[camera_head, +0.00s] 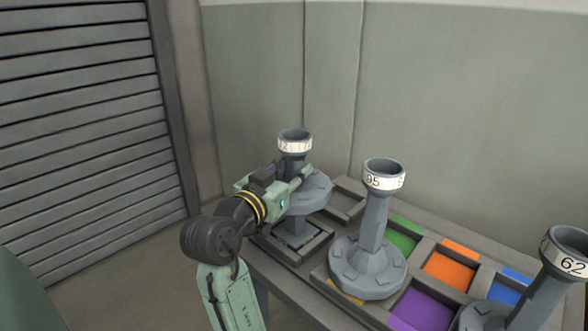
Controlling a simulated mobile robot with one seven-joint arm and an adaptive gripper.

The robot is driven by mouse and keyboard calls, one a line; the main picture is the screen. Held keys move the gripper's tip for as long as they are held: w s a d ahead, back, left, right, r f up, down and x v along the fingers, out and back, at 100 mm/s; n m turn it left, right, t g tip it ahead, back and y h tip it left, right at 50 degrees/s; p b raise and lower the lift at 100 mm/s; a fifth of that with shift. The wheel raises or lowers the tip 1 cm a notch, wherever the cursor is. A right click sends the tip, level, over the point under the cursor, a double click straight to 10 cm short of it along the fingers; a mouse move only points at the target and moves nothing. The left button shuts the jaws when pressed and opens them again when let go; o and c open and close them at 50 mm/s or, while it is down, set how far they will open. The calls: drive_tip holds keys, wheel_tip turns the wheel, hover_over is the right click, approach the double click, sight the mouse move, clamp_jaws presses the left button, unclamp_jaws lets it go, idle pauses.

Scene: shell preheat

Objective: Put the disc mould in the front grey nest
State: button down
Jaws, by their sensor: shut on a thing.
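A grey mould with a flared cup top and white label band (294,146) is in my gripper (294,184), which is shut on its neck. It stands about upright, with a broad round disc (312,194) below the jaws. Under the disc, a squarish grey part shows inside the dark-framed front grey nest (318,247) at the table's left end. I cannot tell whether the mould rests in the nest or hangs just above it. My gripper and arm hide part of the neck and the nest's left side.
A mould labelled 95 (371,262) stands close to the right, over a yellow nest. Another labelled 62 (539,287) leans at the right edge of view. Green (404,236), orange (450,269) and purple (424,309) nests show bare. A wall stands behind the table.

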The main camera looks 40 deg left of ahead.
drive_tip(key=c, duration=1.2)
unclamp_jaws()
drive_tip(key=shift+f, duration=0.1)
drive_tip(key=shift+c, duration=0.2)
